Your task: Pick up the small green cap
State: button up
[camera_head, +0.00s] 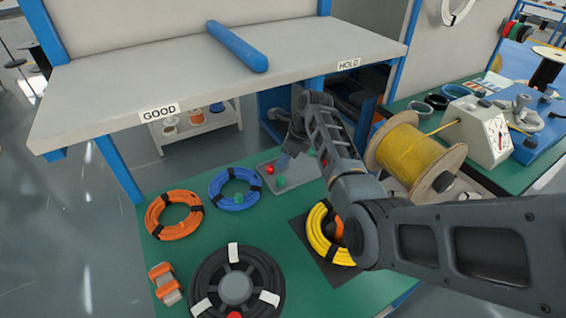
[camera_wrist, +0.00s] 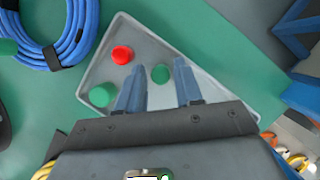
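The small green cap (camera_wrist: 160,73) lies on a grey tray (camera_wrist: 218,82) in the wrist view, to the right of a red cap (camera_wrist: 122,55). A larger green cap (camera_wrist: 101,95) lies at the tray's left side. My gripper (camera_wrist: 160,64) is open, with its two blue-grey fingers on either side of the small green cap in the picture. The gap between them looks empty; I cannot tell the height above the tray. In the head view my gripper (camera_head: 286,158) hangs over the tray (camera_head: 298,180); I cannot make out the small cap there.
A blue cable coil (camera_head: 217,190) with a green cap (camera_head: 238,198) lies left of the tray. Orange (camera_head: 152,216), black (camera_head: 205,275) and yellow (camera_head: 316,224) coils lie on the green table (camera_head: 180,250). A grey shelf (camera_head: 110,80) overhangs the back. A yellow spool (camera_head: 408,155) stands right.

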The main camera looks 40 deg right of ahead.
jog(key=shift+c, duration=0.4)
grip_shut()
jog(key=shift+r, duration=0.5)
jog(key=v, duration=0.2)
jog(key=shift+s+r, duration=0.1)
jog(key=shift+r, duration=0.2)
jog(key=s+d, duration=0.2)
jog(key=s, duration=0.3)
jog(key=s+d+b, duration=0.1)
jog(key=s+d, duration=0.2)
jog(key=s, duration=0.2)
jog(key=s+d, duration=0.3)
jog(key=s, duration=0.2)
jog(key=shift+d, duration=0.15)
